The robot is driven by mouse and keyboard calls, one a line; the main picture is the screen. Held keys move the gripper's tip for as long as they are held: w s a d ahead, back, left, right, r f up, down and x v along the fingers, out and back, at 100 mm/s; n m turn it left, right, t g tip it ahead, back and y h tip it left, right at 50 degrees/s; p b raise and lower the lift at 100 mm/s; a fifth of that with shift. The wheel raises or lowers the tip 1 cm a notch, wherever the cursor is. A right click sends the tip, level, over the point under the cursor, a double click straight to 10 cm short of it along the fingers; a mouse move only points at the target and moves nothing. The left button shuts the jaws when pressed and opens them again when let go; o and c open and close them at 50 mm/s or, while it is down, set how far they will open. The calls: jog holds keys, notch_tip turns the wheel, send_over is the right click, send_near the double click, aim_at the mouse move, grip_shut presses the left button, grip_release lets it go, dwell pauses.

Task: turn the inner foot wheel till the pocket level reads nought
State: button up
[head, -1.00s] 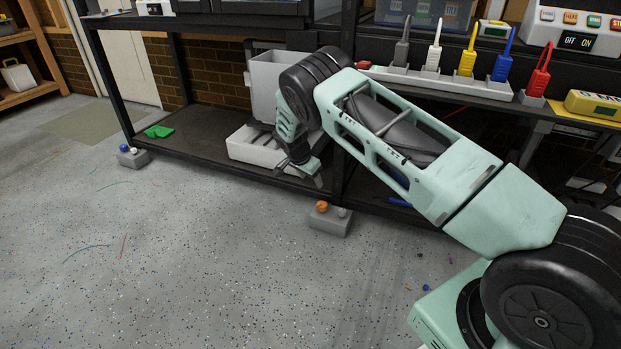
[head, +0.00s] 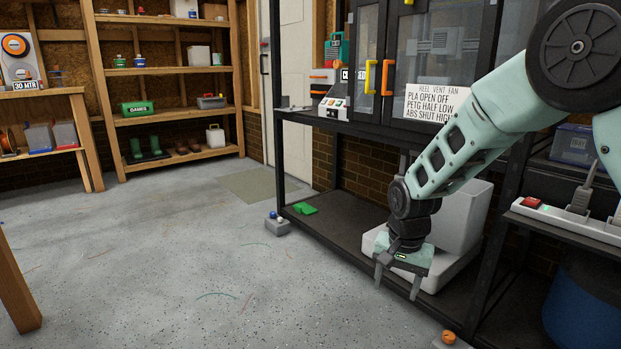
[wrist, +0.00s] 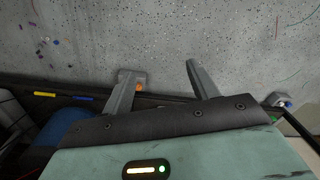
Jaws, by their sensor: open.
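A grey foot block (head: 277,227) with a blue wheel (head: 271,215) stands on the floor at the rack's far corner post. A foot with an orange wheel (head: 448,337) shows at the bottom edge of the head view, cut off. No label tells which wheel is the inner one. My gripper (head: 397,284) is open and empty, pointing down in front of the lower shelf, between the two feet and touching neither. In the wrist view, the orange wheel (wrist: 138,88) is partly hidden by the left finger, and the blue wheel (wrist: 288,104) is at the right. I see no pocket level now.
A power strip (head: 570,222) is at right. The floor (head: 180,270) ahead is mostly clear.

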jog(key=s+a+r+n+p, duration=0.1)
jog(key=s+a+r+n, duration=0.2)
jog(key=s+r, duration=0.3)
jog(key=s+a+r+n+p, duration=0.1)
jog(key=s+a+r+n, duration=0.25)
jog(key=s, duration=0.55)
jog(key=s+d+r+n+p, duration=0.1)
jog(key=s+r+n, duration=0.2)
jog(key=s, duration=0.6)
jog(key=s+d+r+n+p, duration=0.2)
jog(key=s+r+n, duration=0.15)
jog(key=s, duration=0.45)
notch_tip(320, 180, up, 36)
jog(key=p, duration=3.7)
jog(key=shift+a+g, duration=0.35)
jog(key=shift+g, duration=0.05)
jog(key=shift+r, duration=0.1)
